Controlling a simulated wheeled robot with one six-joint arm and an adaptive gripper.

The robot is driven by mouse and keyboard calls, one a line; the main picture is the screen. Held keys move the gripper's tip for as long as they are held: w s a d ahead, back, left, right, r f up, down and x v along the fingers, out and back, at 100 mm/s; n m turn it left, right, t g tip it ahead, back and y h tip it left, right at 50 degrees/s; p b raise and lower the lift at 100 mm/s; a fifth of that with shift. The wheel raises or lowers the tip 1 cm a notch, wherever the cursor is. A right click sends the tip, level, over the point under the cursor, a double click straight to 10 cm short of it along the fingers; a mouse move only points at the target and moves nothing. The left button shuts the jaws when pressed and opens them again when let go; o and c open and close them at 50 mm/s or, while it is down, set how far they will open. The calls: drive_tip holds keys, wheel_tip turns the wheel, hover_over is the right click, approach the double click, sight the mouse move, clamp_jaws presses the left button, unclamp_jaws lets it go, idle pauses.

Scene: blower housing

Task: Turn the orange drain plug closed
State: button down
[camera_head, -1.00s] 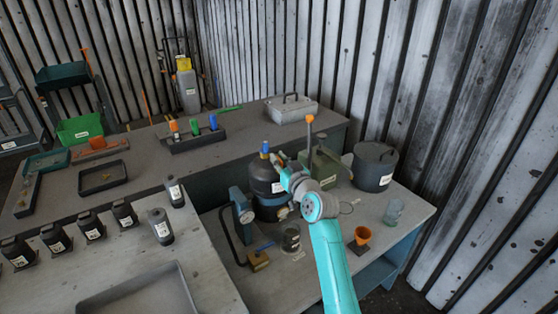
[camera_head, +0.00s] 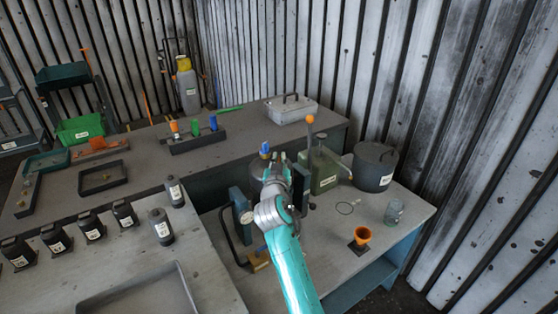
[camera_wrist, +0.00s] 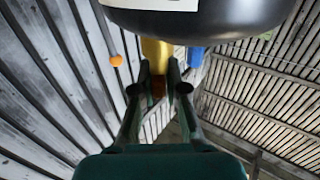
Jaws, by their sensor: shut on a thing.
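My gripper (camera_wrist: 158,85) is shut on a small orange-brown piece (camera_wrist: 158,90), which I take to be the orange drain plug. Only a little of it shows between the fingers in the wrist view. A yellow cylindrical part (camera_wrist: 156,53) is just beyond it, under a dark rounded housing (camera_wrist: 215,22) with a white label. A blue part (camera_wrist: 195,58) is to the right of the yellow one. In the head view the dark housing (camera_head: 257,170) is mostly behind my arm, its blue cap (camera_head: 265,148) showing above. The plug is hidden there.
A green can (camera_head: 325,175) and a lever with an orange knob (camera_head: 309,118) stand close right of my arm. Bare bench top lies around the funnel.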

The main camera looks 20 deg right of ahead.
drive_tip(key=m+g+h, duration=0.2)
drive_tip(key=h, duration=0.1)
drive_tip(key=m+g+h, duration=0.2)
drive_tip(key=m+h, duration=0.1)
drive_tip(key=h, duration=0.1)
drive_tip(key=shift+f, duration=0.15)
drive_tip(key=m+g+h, duration=0.2)
drive_tip(key=m+g, duration=0.1)
drive_tip(key=g, duration=0.1)
drive_tip(key=shift+h, duration=0.4)
drive_tip(key=shift+m+g+h, duration=0.6)
drive_tip(key=shift+m+g, duration=0.3)
drive_tip(key=shift+g, duration=0.2)
drive_tip(key=shift+f+g, duration=0.15)
drive_tip(key=shift+g, duration=0.15)
drive_tip(key=c, duration=1.2)
unclamp_jaws()
drive_tip(key=shift+d, duration=0.1)
